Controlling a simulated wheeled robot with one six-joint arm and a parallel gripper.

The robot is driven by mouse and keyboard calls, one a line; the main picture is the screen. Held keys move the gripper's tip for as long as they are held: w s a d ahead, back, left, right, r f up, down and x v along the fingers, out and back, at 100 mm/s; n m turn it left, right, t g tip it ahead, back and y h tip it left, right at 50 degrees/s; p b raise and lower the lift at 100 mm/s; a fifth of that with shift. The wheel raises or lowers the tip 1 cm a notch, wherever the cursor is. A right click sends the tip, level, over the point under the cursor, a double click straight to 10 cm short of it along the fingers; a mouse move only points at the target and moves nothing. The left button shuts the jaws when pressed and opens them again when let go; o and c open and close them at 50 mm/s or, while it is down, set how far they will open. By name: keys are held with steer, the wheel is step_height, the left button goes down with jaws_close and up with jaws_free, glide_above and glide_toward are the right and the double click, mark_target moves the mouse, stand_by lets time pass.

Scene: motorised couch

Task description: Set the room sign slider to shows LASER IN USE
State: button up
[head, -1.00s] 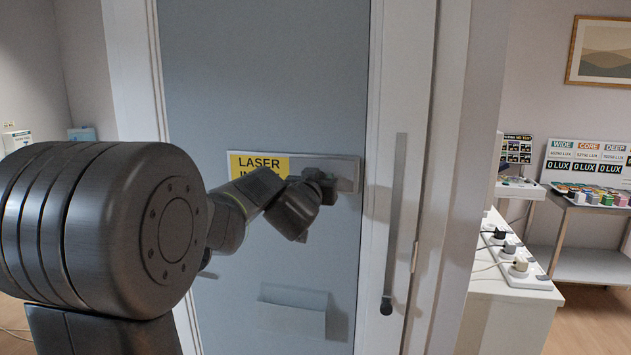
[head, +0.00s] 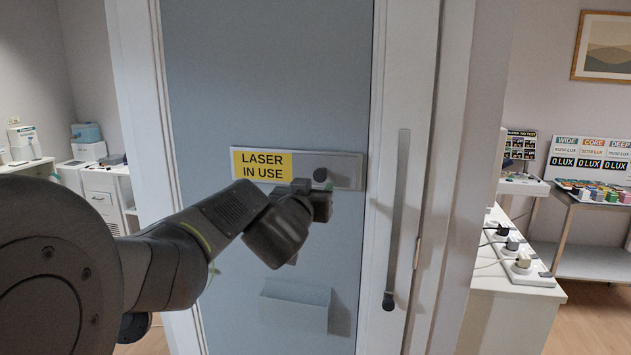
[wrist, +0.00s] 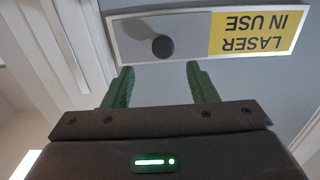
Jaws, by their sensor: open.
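The room sign (head: 348,170) is a long plate on the grey-blue door. Its yellow panel (head: 262,164) reads LASER IN USE at the left end. A dark round knob (head: 320,174) sits on the grey part, right of the panel. In the wrist view the sign appears upside down, with the knob (wrist: 163,47) left of the yellow panel (wrist: 256,31). My gripper (wrist: 160,78) is open and empty, its two green fingers apart from the knob. In the head view my gripper is just below the knob and partly hides the sign's lower edge.
A pale holder (head: 295,307) is on the door below. A counter with sockets (head: 520,270) stands right of the doorway. White cabinets (head: 100,185) stand at the left.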

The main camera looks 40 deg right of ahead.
mark_target(321, 177)
steer(key=shift+v, duration=2.05)
steer(key=x, duration=1.4)
steer(key=shift+a+b, duration=0.1)
steer(key=shift+b, duration=0.2)
steer(key=shift+s+a, duration=0.1)
steer(key=shift+a, duration=0.05)
